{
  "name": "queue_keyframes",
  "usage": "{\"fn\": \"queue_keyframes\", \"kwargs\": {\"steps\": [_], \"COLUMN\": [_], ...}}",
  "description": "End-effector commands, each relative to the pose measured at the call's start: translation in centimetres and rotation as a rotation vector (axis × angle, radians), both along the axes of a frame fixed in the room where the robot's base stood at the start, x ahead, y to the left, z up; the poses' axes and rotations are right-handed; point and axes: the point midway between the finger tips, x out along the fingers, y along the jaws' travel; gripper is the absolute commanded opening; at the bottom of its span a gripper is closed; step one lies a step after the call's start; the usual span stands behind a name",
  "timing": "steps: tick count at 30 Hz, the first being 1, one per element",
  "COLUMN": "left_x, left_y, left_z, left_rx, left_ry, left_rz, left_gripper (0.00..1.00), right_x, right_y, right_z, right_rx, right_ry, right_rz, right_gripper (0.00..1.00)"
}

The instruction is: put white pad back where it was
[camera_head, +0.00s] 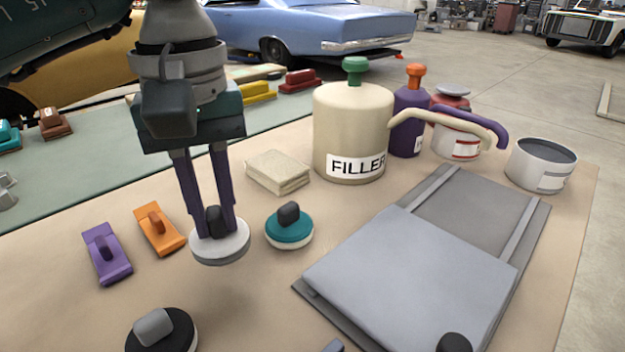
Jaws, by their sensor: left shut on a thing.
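The white pad (220,248) is a round white disc with a dark knob on top, left of centre in the head view. My left gripper (212,215) comes down from above and is shut on the pad's dark knob. The pad looks level; whether it touches the table or hangs just above it, I cannot tell. It is between an orange block sander and a teal round pad. My right gripper is not in view.
Beside the pad are the teal pad (289,232), orange sander (159,229) and purple sander (107,254). A black pad (162,331) is in front. Behind stand a folded cloth (278,172) and filler jug (352,115). A grey board (410,275) lies right.

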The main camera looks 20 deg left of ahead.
Motion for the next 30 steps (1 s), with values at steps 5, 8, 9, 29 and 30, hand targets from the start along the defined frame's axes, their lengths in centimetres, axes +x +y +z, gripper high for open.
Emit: {"fn": "queue_keyframes", "kwargs": {"steps": [5, 8, 9, 29, 30], "left_x": [-0.1, -0.1, -0.1, 0.0, 0.0], "left_y": [-0.1, -0.1, 0.0, 0.0, 0.0], "left_z": [-2.2, -3.8, -4.2, -4.6, -4.6], "left_rx": [-0.001, -0.001, -0.001, 0.001, 0.001], "left_ry": [0.006, 0.006, 0.004, 0.001, 0.001], "left_rz": [0.0, 0.0, 0.0, -0.001, -0.001], "left_gripper": [0.0, 0.0, 0.0, 0.5, 0.5], "right_x": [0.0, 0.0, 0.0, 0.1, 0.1], "right_y": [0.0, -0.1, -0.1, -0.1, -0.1], "right_z": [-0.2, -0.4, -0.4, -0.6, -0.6], "right_rx": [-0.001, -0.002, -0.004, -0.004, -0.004], "right_ry": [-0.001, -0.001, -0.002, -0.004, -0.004], "right_rz": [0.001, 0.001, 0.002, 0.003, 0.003], "right_gripper": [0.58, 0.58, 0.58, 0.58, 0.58]}}
